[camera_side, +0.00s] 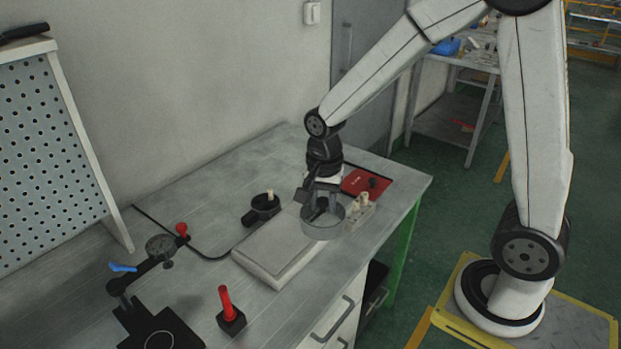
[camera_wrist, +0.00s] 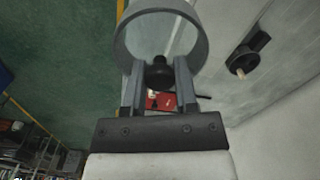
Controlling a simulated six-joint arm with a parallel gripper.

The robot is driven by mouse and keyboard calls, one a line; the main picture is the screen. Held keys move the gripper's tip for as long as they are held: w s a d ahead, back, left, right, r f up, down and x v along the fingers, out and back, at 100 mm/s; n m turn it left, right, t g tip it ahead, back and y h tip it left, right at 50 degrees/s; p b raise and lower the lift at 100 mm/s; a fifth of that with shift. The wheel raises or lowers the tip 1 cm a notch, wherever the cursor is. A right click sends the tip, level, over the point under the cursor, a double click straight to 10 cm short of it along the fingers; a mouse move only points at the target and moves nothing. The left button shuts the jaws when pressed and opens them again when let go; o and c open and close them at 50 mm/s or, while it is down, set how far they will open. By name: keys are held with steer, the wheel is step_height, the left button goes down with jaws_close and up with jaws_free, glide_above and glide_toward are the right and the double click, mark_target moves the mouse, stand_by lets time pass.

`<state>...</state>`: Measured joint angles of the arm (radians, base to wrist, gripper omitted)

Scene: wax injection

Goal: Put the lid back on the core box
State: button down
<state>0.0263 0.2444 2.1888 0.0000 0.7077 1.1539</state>
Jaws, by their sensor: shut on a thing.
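My gripper (camera_side: 321,207) points down over the bench and is shut on a black knob (camera_wrist: 159,72), which shows between its two fingers in the wrist view. The knob appears to belong to a round grey piece with a raised rim (camera_side: 318,231), which I take to be the lid; its rim (camera_wrist: 204,42) also shows in the wrist view. In the side view it overlaps the back right end of a pale, low rectangular block (camera_side: 275,255). I cannot tell whether it touches the block, or whether the block is the core box. The fingers hide part of the round piece.
A small block with cream pegs (camera_side: 362,211) stands close right of the gripper. Behind lies a red pad (camera_side: 362,183). A black holder with a cream peg (camera_side: 262,207) is to the left.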

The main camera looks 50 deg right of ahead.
steer(key=w+d+f, duration=0.2)
steer(key=w+d, duration=0.1)
steer(key=w, duration=0.6)
steer(key=w+d+f, duration=0.2)
steer(key=w+d, duration=0.1)
steer(key=w, duration=0.6)
steer(key=w+d+f, duration=0.3)
steer(key=w, duration=0.7)
steer(key=shift+d, duration=0.35)
steer(key=shift+f, duration=0.25)
steer(key=shift+f, duration=2.95)
steer(key=shift+f, duration=0.25)
jaws_free()
